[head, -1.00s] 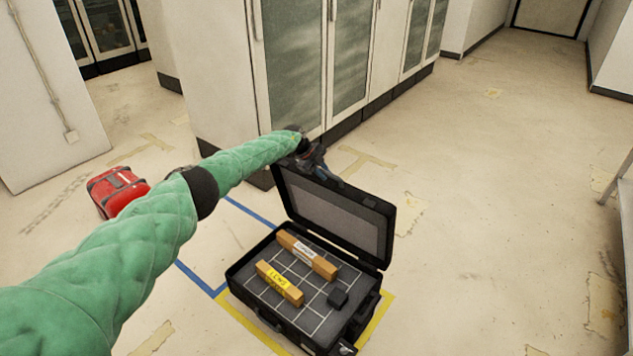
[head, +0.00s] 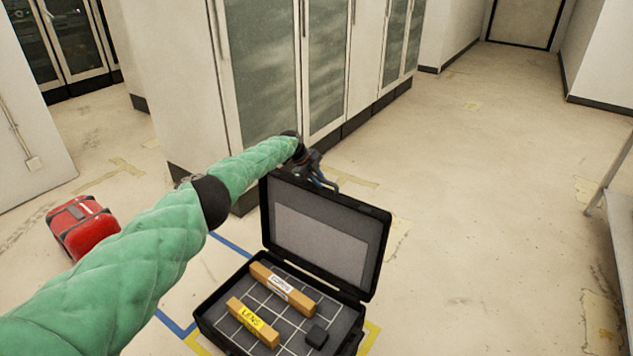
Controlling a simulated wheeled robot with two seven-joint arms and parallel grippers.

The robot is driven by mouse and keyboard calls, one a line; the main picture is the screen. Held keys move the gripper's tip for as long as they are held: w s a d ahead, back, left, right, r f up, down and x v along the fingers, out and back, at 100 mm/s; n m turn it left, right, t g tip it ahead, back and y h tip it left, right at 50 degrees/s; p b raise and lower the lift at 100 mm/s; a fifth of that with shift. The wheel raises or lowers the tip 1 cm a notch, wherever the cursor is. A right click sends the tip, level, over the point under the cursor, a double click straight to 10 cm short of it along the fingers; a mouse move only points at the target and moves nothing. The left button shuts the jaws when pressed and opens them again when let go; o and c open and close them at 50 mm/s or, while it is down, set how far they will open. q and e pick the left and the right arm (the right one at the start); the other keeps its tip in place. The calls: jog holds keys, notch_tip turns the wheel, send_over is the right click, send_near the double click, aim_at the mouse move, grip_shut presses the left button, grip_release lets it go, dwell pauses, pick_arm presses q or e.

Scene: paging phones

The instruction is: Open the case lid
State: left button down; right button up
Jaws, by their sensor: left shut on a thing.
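The black case (head: 210,312) stands on the floor at the bottom centre of the head view, with its lid (head: 325,235) raised at a steep angle from the back edge. Inside the gridded base lie two tan boxes: a yellow-labelled one (head: 252,322) in front and a white-labelled one (head: 283,289) behind. A small dark block (head: 315,336) sits to their right. My left gripper (head: 324,181) is shut on the lid at its top edge; its fingertips are partly hidden there. My right gripper is out of view.
A red case (head: 82,228) stands on the floor at the left, beside my left arm. White cabinets (head: 185,80) with glass doors rise behind the case. Blue and yellow tape marks the floor around it. A metal table (head: 615,190) is at the right edge; the floor between is open.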

pick_arm(q)
jog(key=shift+w+d+f, duration=0.1)
jog(key=shift+w, duration=0.1)
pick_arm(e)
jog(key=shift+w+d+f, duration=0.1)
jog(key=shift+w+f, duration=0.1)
pick_arm(q)
jog(key=c, duration=1.4)
grip_release()
jog(key=shift+o, duration=0.2)
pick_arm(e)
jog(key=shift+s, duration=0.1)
